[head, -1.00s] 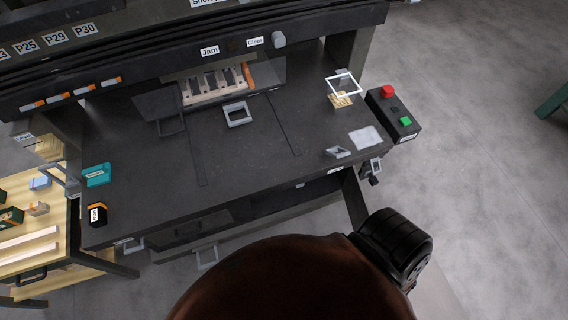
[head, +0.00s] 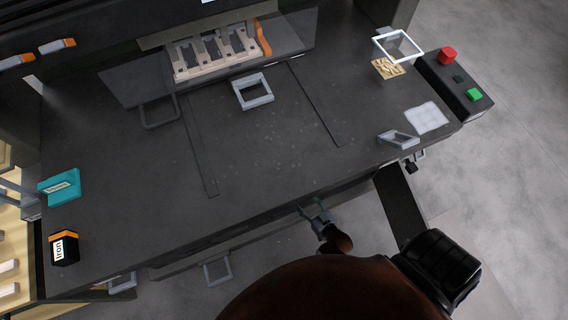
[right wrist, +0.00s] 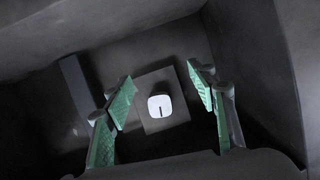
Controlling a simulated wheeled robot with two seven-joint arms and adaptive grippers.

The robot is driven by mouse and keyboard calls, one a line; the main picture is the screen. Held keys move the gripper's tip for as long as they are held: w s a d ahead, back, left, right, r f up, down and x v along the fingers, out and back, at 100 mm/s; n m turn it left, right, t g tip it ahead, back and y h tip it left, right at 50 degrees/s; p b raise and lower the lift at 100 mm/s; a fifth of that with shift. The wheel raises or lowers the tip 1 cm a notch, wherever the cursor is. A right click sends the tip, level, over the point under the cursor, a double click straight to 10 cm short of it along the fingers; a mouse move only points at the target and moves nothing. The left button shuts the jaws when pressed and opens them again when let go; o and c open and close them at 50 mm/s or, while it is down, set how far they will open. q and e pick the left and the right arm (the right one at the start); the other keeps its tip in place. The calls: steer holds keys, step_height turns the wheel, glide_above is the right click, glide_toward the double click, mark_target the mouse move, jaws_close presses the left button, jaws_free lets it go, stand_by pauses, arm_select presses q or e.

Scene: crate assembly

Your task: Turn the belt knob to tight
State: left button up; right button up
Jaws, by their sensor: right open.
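A white rounded-square knob (right wrist: 160,105) with a short dark line on its face sits on a grey square plate (right wrist: 150,122) in the right wrist view. The line runs nearly upright in that picture. My right gripper (right wrist: 162,90) is open, its green fingers on either side of the knob and apart from it. In the head view my right gripper (head: 315,208) is at the front edge of the dark bench (head: 260,150). The knob is not visible in the head view. My left gripper is not in view.
Dark walls surround the knob plate in the wrist view. On the bench are a teal box (head: 60,187), an Iron box (head: 64,248), a grey frame (head: 252,92) and a white cloth-like pad (head: 427,117). A button box (head: 455,85) is at right.

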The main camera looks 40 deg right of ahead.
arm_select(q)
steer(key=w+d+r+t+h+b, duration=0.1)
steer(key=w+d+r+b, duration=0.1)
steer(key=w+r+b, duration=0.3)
arm_select(e)
steer(key=w+d+r+t+h+b, duration=0.1)
steer(key=w, duration=0.3)
steer(key=w+d+r+m+t+h+b, duration=0.1)
steer(key=w+d+r, duration=0.1)
steer(key=w, duration=0.3)
steer(key=w+d+r+m+t+b, duration=0.1)
steer(key=w+r, duration=0.1)
steer(key=w, duration=0.2)
steer(key=shift+w+d+t+h, duration=0.15)
steer(key=shift+d+t+h, duration=0.15)
steer(key=shift+d+h, duration=0.1)
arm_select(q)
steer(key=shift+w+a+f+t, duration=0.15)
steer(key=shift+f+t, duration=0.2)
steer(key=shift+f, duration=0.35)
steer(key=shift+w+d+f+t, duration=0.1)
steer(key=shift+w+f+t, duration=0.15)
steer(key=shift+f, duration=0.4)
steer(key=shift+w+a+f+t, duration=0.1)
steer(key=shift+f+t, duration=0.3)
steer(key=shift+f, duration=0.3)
arm_select(e)
steer(key=shift+w+d, duration=0.15)
steer(key=shift+w, duration=0.4)
steer(key=shift+c, duration=0.6)
